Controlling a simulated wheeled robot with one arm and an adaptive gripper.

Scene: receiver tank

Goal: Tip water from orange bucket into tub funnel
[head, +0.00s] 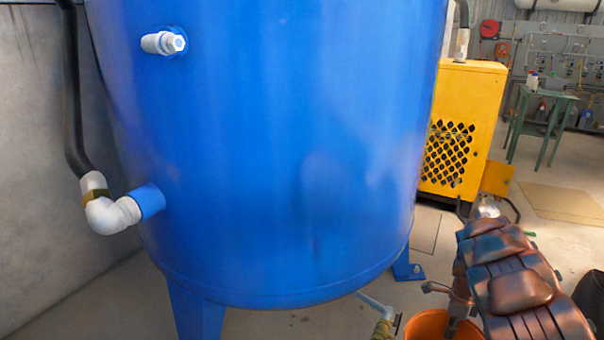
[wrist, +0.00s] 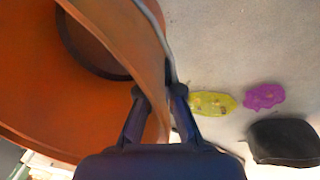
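The orange bucket (head: 428,325) shows only in part at the bottom of the head view, below the blue tank's drain pipe and beside my arm. In the wrist view the bucket (wrist: 60,105) fills the left side, with a dark round area inside it. My gripper (wrist: 159,94) has one finger on each side of the bucket's wall, and the fingers are drawn in on it. My gripper's fingers cannot be made out in the head view. I cannot make out water in the bucket. No tub or funnel can be made out in either view.
A large blue tank (head: 270,150) on legs fills the head view's middle. Its drain pipe (head: 376,305) ends near the bucket. A yellow machine (head: 470,100) and a green table (head: 545,95) stand behind. Yellow (wrist: 213,103) and purple (wrist: 264,96) patches and a black object (wrist: 284,141) lie on the floor.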

